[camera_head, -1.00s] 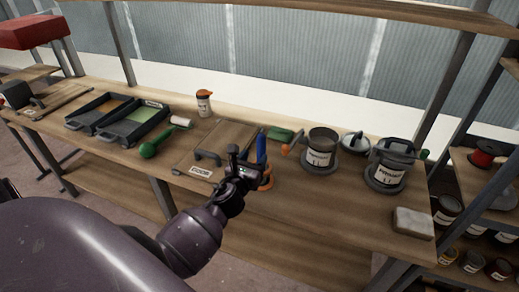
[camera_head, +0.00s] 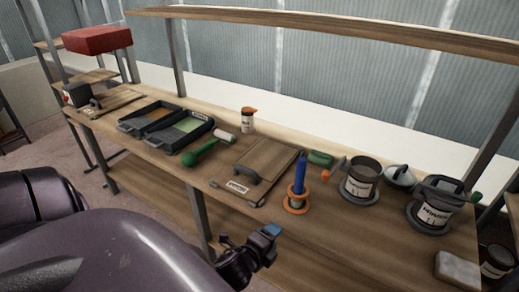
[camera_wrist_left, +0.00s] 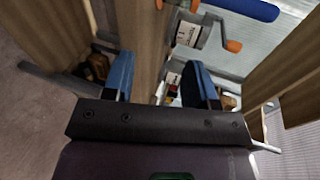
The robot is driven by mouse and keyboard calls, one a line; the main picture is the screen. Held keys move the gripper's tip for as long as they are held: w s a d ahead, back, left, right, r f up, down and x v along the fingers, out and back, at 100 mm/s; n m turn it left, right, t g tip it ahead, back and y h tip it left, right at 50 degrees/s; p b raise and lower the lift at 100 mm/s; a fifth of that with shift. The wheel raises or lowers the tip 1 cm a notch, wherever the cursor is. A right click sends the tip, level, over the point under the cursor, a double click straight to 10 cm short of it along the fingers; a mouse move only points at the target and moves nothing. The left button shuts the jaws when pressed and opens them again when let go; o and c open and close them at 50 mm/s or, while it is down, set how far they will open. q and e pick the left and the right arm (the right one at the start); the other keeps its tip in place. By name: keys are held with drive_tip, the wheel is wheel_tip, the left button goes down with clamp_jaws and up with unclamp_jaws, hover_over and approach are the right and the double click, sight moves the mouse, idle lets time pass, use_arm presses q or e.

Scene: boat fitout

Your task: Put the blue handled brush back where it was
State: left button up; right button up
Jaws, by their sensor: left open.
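The blue handled brush (camera_head: 300,172) stands upright, handle up, in a small holder with an orange rim (camera_head: 296,205) on the workbench. Its lower end is hidden in the holder. Its blue handle also shows at the top of the left wrist view (camera_wrist_left: 245,8). My left gripper (camera_head: 271,231) is open and empty, in front of the bench's front edge and apart from the brush. Its two blue fingers are spread in the left wrist view (camera_wrist_left: 158,82), with nothing held between them. My right gripper is not in view.
A wooden board with a handle (camera_head: 262,160) lies left of the brush. A grey paint pot (camera_head: 360,182), a second pot (camera_head: 434,208) and a pale block (camera_head: 457,268) stand to the right. A green-handled roller (camera_head: 203,150) and paint trays (camera_head: 182,130) lie further left.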

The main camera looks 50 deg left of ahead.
use_arm(q)
drive_tip(key=s+d+f+n+g+h, duration=0.1)
drive_tip(key=s+d+f+n, duration=0.1)
drive_tip(key=s+n, duration=0.2)
drive_tip(key=s+d+f+n+g+h, duration=0.1)
drive_tip(key=s+d+f+n, duration=0.2)
drive_tip(key=n, duration=0.8)
drive_tip(key=shift+s+f+n+g, duration=0.3)
drive_tip(key=shift+s, duration=0.9)
